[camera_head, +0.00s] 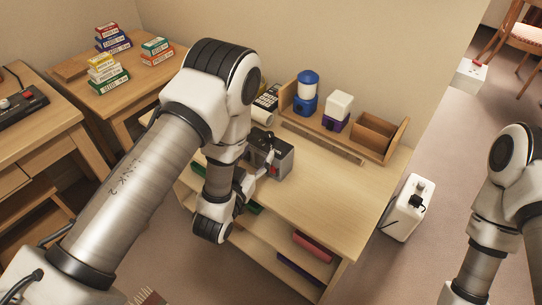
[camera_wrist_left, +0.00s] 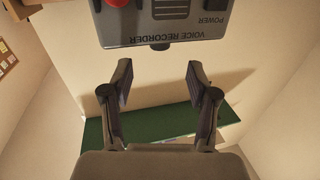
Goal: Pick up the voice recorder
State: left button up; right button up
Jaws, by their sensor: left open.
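The voice recorder (camera_head: 281,163) is a grey box with a red button, standing on the wooden desk. In the left wrist view the voice recorder (camera_wrist_left: 165,22) shows at the top, with its label upside down, just beyond my fingertips. My left gripper (camera_head: 255,178) is at the near side of the recorder, partly hidden by my own arm. In the left wrist view my left gripper (camera_wrist_left: 160,78) is open, with nothing between its fingers. My right arm shows at the right edge of the head view, but its gripper is out of view.
The desk (camera_head: 325,200) has free room right of the recorder. Behind stands a wooden organizer (camera_head: 401,140) with a blue-and-white container (camera_head: 307,88) and a white-and-purple one (camera_head: 337,108). A green item (camera_wrist_left: 165,122) lies below the gripper. A white canister (camera_head: 407,210) stands on the floor.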

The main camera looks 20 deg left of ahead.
aim_at(267, 139)
pick_arm(q)
jog(key=w, duration=0.5)
jog(key=w+d, duration=0.1)
jog(key=w, duration=0.2)
jog(key=shift+f, duration=0.15)
grip_shut()
